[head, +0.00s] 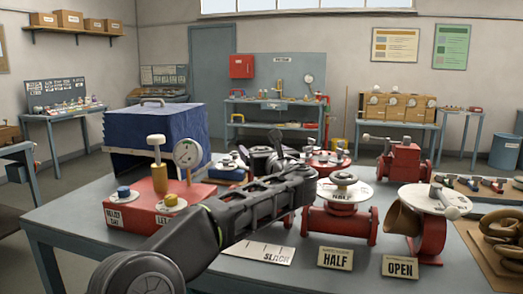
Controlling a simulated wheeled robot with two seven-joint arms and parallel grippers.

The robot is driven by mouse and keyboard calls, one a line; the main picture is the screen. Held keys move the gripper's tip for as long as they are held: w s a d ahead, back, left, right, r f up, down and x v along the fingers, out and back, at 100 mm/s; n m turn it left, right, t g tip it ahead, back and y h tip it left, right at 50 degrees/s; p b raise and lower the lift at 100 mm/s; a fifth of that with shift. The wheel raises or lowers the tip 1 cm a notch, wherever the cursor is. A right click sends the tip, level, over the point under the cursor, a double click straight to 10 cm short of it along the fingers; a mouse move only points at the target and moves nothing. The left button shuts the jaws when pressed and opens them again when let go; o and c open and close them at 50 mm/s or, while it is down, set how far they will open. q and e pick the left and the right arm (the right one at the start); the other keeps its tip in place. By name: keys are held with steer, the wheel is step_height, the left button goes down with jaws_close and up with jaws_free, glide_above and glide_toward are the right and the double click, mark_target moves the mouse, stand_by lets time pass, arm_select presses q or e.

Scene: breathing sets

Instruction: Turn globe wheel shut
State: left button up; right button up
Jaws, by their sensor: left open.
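My left gripper (292,168) reaches in from the lower left over the table, its jaws open around no visible object. Its tips are just left of a red valve (340,222) with a pale round handwheel (344,179), behind a HALF card (335,258). I cannot tell whether they touch it. A SLACK card (262,252) lies in front of my arm. No label marks which wheel is the globe one. My right gripper is not in view.
A red box (135,214) with a gauge (187,153) and knobs stands left of my arm. A blue case (153,128) is behind it. More red valves (402,162) stand at the back. A tan tray (480,243) with brown rings lies at the right.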

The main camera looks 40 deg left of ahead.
arm_select(q)
steer(key=shift+c, duration=0.5)
steer(key=c, duration=1.3)
steer(key=shift+o, duration=0.2)
